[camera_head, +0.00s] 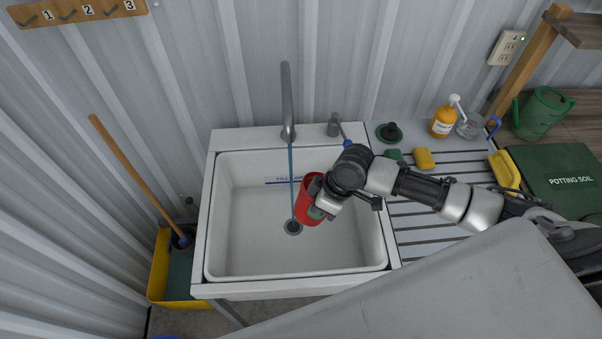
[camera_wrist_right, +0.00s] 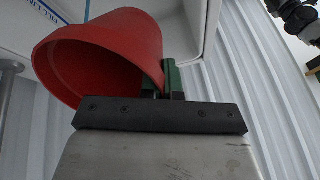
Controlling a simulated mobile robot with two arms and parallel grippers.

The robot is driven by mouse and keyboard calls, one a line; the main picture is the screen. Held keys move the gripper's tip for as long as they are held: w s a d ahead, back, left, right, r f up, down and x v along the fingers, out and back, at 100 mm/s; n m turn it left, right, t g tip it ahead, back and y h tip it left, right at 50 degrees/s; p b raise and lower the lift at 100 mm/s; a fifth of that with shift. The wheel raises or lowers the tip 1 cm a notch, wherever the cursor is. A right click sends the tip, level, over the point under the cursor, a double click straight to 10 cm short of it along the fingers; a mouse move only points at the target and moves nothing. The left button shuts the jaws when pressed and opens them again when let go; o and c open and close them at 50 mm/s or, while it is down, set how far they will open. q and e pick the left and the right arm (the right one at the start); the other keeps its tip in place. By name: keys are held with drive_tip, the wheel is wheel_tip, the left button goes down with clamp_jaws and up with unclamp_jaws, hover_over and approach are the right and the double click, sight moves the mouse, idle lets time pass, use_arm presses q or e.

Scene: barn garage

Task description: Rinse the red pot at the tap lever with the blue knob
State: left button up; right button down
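The red pot (camera_head: 307,202) is over the white sink basin (camera_head: 240,235), near the drain. My right gripper (camera_head: 318,207) is shut on its wall; the pot (camera_wrist_right: 100,50) fills the left of the wrist view, with green fingers (camera_wrist_right: 170,80) at its rim. A thin blue water stream (camera_head: 291,175) falls from the tap spout (camera_head: 287,100) towards the drain. In the head view it passes at the pot's left edge; I cannot tell whether it touches the pot. The tap lever's blue knob (camera_head: 347,143) is right of the spout, just above my wrist. My left gripper is not in view.
Right of the basin, the ribbed drainboard (camera_head: 420,225) holds a yellow sponge (camera_head: 424,158), an orange bottle (camera_head: 442,122) and a dark green plunger-like item (camera_head: 389,132). A green watering can (camera_head: 541,112) stands farther right. A yellow bucket (camera_head: 160,265) with a wooden-handled tool is at left.

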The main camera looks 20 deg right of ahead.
drive_tip(key=shift+s+r, duration=0.8)
drive_tip(key=shift+s, duration=0.2)
drive_tip(key=shift+s+r, duration=0.8)
drive_tip(key=shift+s, duration=0.2)
